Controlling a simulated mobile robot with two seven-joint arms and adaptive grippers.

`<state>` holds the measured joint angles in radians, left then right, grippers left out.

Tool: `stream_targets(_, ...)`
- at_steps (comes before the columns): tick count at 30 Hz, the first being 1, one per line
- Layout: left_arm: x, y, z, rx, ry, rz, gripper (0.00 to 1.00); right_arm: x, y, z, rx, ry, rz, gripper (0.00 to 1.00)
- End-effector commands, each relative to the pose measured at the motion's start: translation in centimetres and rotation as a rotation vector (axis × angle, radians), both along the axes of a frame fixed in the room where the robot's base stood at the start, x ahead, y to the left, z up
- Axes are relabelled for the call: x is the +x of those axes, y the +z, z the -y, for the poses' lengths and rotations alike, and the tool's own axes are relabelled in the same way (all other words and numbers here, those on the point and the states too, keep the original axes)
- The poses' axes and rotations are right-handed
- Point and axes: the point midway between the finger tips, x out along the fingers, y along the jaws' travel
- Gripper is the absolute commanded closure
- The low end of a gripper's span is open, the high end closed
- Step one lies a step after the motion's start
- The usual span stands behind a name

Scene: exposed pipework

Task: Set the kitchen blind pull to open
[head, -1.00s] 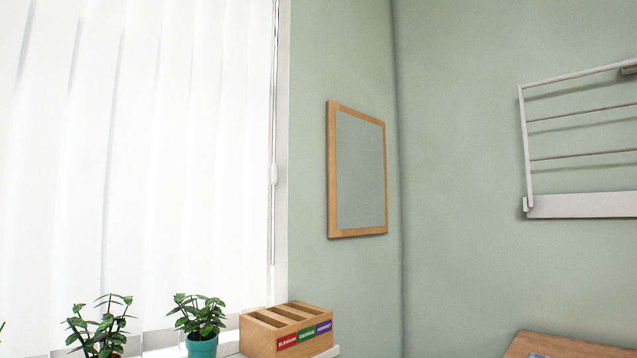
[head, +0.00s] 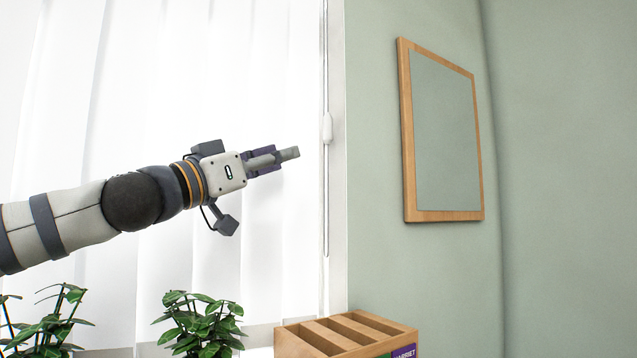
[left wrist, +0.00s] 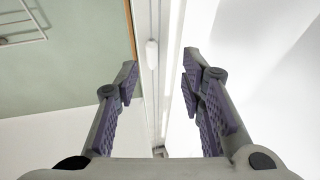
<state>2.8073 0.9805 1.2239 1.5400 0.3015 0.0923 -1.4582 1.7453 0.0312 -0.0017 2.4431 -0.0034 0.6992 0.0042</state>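The blind pull (head: 327,128) is a small white toggle on a thin cord that hangs at the right edge of the white blind (head: 270,80). In the left wrist view the pull (left wrist: 152,54) shows between the fingers, ahead of them. My left gripper (head: 292,154) is just left of the cord in the head view, slightly below the pull, and apart from it. In the left wrist view my left gripper (left wrist: 158,78) has its two purple-padded fingers spread, with nothing between the pads. My right gripper is not in view.
A wooden-framed board (head: 445,140) hangs on the green wall to the right. Below are a wooden divided box (head: 300,343) and leafy plants (head: 200,325). The space around the pull is clear.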

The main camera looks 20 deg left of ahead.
Motion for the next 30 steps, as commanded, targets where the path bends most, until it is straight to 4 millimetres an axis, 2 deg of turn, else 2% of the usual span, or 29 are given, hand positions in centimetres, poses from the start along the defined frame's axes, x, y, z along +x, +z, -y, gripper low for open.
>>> stream_targets(2,-0.4,0.8,-0.1,-0.001,0.0,0.017,0.64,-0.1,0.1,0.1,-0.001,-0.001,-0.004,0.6)
stream_targets(5,0.2,1.4,0.2,0.001,0.001,0.022,0.64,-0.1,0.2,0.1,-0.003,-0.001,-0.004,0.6)
stream_targets(16,7.2,5.3,4.1,0.001,0.001,0.025,0.64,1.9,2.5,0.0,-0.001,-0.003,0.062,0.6)
stream_targets(22,9.1,5.6,4.8,0.001,0.001,0.021,0.64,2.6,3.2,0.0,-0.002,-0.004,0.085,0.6)
stream_targets(30,9.6,5.3,4.9,0.0,0.001,0.017,0.64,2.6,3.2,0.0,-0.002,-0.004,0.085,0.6)
